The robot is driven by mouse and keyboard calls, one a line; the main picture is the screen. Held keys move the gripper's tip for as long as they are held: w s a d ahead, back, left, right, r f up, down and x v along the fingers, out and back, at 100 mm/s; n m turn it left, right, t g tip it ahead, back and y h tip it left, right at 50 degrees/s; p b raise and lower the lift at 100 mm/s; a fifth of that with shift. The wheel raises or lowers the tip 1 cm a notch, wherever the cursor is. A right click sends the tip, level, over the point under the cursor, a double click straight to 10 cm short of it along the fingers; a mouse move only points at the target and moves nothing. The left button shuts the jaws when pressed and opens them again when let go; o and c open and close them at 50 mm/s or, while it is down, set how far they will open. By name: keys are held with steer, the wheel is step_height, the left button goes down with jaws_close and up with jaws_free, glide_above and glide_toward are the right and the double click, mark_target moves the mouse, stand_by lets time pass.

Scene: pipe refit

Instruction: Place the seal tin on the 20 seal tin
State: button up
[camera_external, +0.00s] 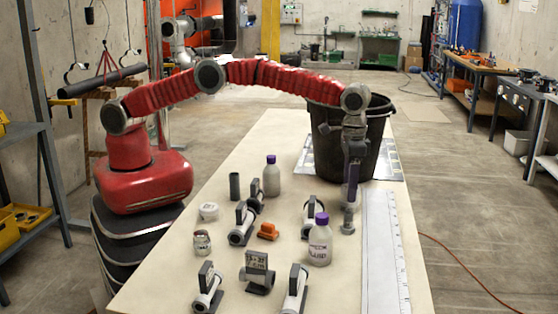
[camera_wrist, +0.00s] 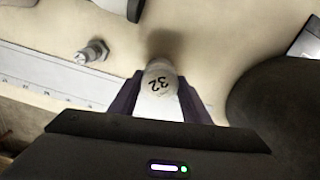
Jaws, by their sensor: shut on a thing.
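My gripper (camera_external: 350,185) is above the right part of the table, near the ruler and in front of the black bin. In the wrist view my gripper (camera_wrist: 158,92) is shut on a small pale round tin (camera_wrist: 160,75) marked "32", held between the dark fingers. A low white round tin (camera_external: 208,211) sits at the table's left side, far from my gripper. A small pale container with a dark label (camera_external: 202,242) stands in front of it. Their markings are too small to read, so I cannot tell which is the 20 seal tin.
A grey metal fitting (camera_external: 348,222) stands below my gripper. The white ruler (camera_external: 385,255) runs along the right edge. Purple-capped bottles (camera_external: 320,245), an orange piece (camera_external: 268,231) and several pipe fittings crowd the middle. The black bin (camera_external: 335,145) stands behind.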

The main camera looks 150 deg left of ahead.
steer(key=o, duration=1)
steer(key=shift+o, duration=0.2)
steer(key=shift+r, duration=3.8)
